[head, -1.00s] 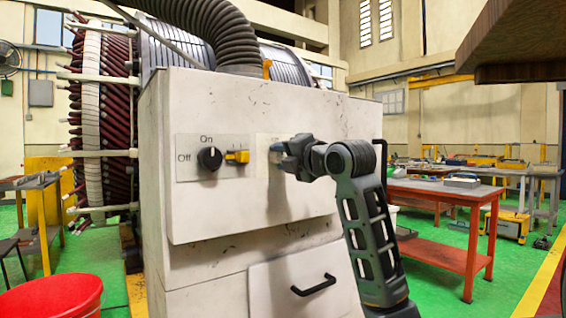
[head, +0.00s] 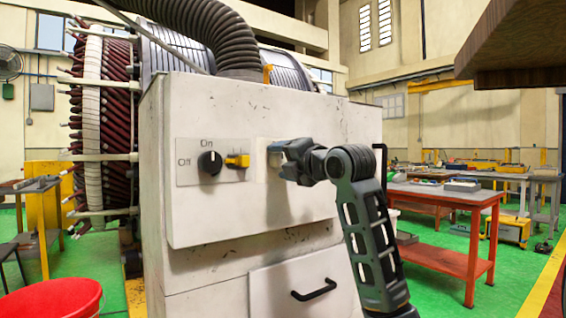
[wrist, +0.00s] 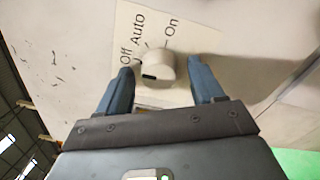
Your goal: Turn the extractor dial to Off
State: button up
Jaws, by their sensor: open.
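A pale round dial (wrist: 166,66) with a small black mark on its rim sits on a cream plate (wrist: 130,22) labelled Off, Auto and On in the wrist view. My gripper (wrist: 160,72) is open, with one blue-grey finger on each side of the dial. I cannot tell whether the fingers touch it, nor which label it points to. In the head view my gripper (head: 276,156) is at the right-hand plate (head: 263,142) of the white cabinet (head: 300,110) and hides most of that plate and its dial.
Left of my gripper is another plate with a black On/Off knob (head: 209,162) and a yellow switch (head: 237,160). A black drawer handle (head: 314,290) is below. A black hose (head: 215,35) rises behind the cabinet. A red-framed table (head: 440,199) stands to the right.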

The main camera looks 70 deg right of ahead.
jog(key=v, duration=0.8)
jog(key=shift+w+f, duration=0.1)
jog(key=shift+w, duration=0.1)
dwell(0.3)
